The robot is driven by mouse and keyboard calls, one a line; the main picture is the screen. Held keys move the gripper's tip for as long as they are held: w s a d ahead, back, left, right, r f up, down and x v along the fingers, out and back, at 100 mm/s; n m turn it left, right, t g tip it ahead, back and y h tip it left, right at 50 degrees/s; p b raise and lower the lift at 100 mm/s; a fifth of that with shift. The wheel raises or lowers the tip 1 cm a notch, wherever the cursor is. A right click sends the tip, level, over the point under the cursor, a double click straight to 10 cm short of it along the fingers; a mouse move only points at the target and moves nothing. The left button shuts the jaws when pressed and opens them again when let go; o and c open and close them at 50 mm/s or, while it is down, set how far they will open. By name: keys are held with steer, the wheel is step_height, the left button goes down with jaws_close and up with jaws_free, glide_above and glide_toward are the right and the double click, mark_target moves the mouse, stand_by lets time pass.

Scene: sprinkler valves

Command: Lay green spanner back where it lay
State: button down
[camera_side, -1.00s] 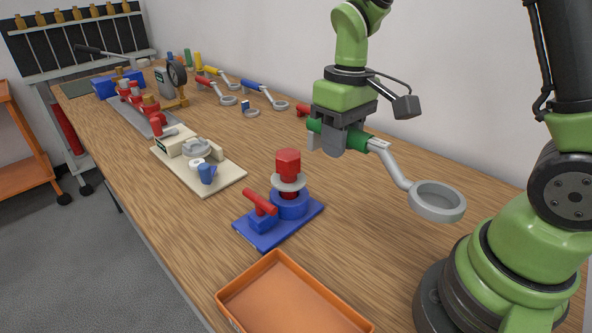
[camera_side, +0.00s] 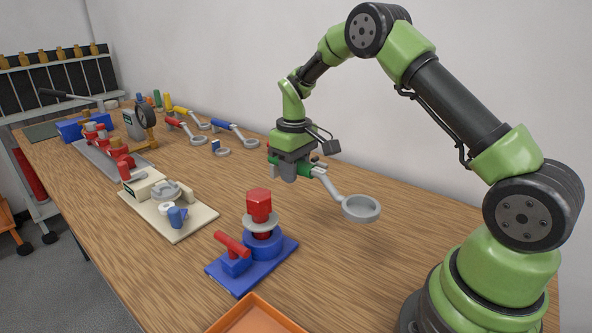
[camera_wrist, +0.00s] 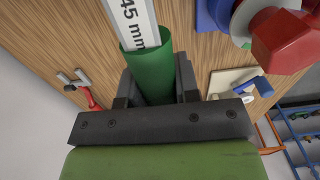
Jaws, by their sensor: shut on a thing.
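The green spanner is a grey shank with a large ring end (camera_side: 361,209) and a green handle (camera_side: 305,168). My gripper (camera_side: 288,177) is shut across the green handle and holds the spanner above the wooden table, ring end toward the lower right. In the wrist view the green handle (camera_wrist: 152,76) sits between the jaws, and the shank (camera_wrist: 135,22) shows a "45 mm" mark. The ring end is outside that view. The spanner's former resting place cannot be made out.
A blue-based valve (camera_side: 258,245) with a red hex top stands in front of my gripper. Beyond are a cream-plate valve (camera_side: 168,212), a red-handled spanner (camera_side: 185,131) and a blue-handled spanner (camera_side: 233,130). An orange tray (camera_side: 256,316) is at the front. Table around the ring end is bare.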

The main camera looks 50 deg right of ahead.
mark_target(296, 216)
steer(key=shift+w+d+f, duration=0.25)
steer(key=shift+d+f, duration=0.1)
steer(key=shift+d, duration=0.1)
steer(key=shift+w+d+f, duration=0.25)
steer(key=shift+d+f, duration=0.05)
steer(key=shift+d, duration=0.15)
steer(key=shift+f, duration=4.65)
steer(key=c, duration=0.8)
jaws_free()
